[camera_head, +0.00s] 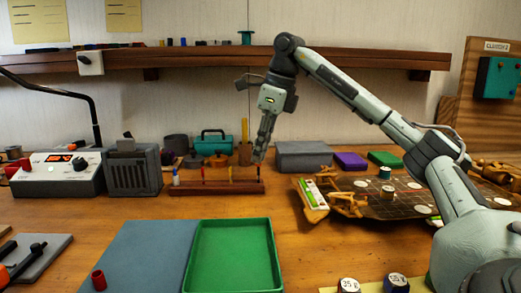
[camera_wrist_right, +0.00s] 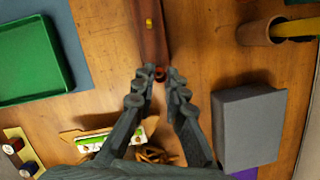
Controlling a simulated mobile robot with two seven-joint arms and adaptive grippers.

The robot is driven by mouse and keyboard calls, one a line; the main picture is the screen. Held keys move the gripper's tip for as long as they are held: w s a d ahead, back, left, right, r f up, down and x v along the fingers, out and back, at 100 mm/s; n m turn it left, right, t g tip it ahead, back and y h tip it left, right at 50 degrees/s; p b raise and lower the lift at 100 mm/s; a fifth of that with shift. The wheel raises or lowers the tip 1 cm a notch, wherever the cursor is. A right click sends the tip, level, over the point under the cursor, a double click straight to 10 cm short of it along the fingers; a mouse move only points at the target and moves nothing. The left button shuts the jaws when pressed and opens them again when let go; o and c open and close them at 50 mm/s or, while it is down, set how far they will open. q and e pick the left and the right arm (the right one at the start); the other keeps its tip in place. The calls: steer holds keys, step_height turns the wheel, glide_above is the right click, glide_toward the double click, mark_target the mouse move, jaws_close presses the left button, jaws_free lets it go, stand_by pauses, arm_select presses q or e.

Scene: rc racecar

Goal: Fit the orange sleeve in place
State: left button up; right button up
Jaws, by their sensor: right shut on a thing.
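My right gripper (camera_head: 259,155) points down at the right end of a long reddish-brown rack (camera_head: 218,187) on the table. In the right wrist view its fingers (camera_wrist_right: 160,76) are closed around a small reddish-orange piece (camera_wrist_right: 160,77), which looks like the orange sleeve. The fingers hide most of it, and I cannot tell whether it still touches the rack. The rack holds several thin upright pieces, among them a red one (camera_head: 203,175) and a yellow one (camera_head: 230,175). My left gripper is not in view.
A green tray (camera_head: 277,250) and a blue-grey mat (camera_head: 135,250) lie in front. The racecar chassis (camera_head: 385,197) stands at the right. Bare wood lies between rack and tray.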

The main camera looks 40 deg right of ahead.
steer(key=shift+f+b, duration=1.1)
steer(key=shift+f, duration=1)
steer(key=o, duration=0.7)
steer(key=shift+o, duration=0.7)
steer(key=shift+o, duration=1.3)
steer(key=shift+r, duration=0.15)
